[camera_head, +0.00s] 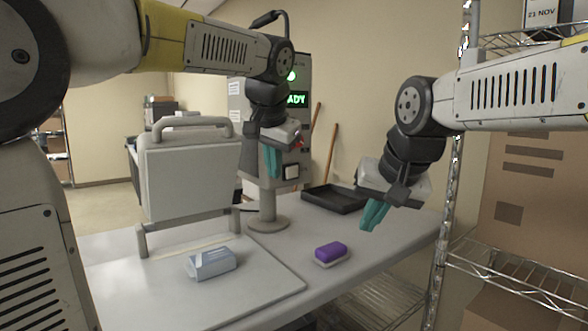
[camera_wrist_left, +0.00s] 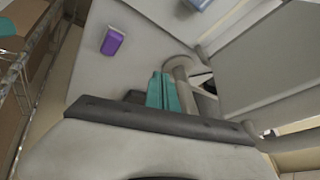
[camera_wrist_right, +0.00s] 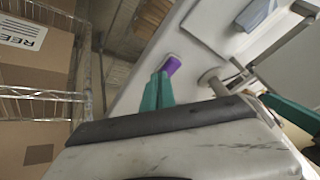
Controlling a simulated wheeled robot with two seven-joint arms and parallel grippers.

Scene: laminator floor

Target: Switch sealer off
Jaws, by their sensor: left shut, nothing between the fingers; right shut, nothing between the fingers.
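The sealer's grey control box (camera_head: 304,68) stands behind my left gripper, with a lit green lamp (camera_head: 291,76) and a green display (camera_head: 297,99) whose visible letters read "ADY". A white square (camera_head: 291,172) and a small red part (camera_head: 299,141) show lower on the box; I cannot tell which is the switch. The box is partly hidden by my left arm. My left gripper (camera_head: 271,162) is shut and empty, in front of the box; contact cannot be told. My right gripper (camera_head: 373,215) is shut and empty above the table's right side.
A grey lidded press (camera_head: 190,178) stands left on the table (camera_head: 345,262). A blue-grey block (camera_head: 210,263) lies before it. A purple-and-white block (camera_head: 331,254) lies near the front edge. A black tray (camera_head: 335,199) sits behind. A wire rack (camera_head: 515,285) with boxes bounds the right.

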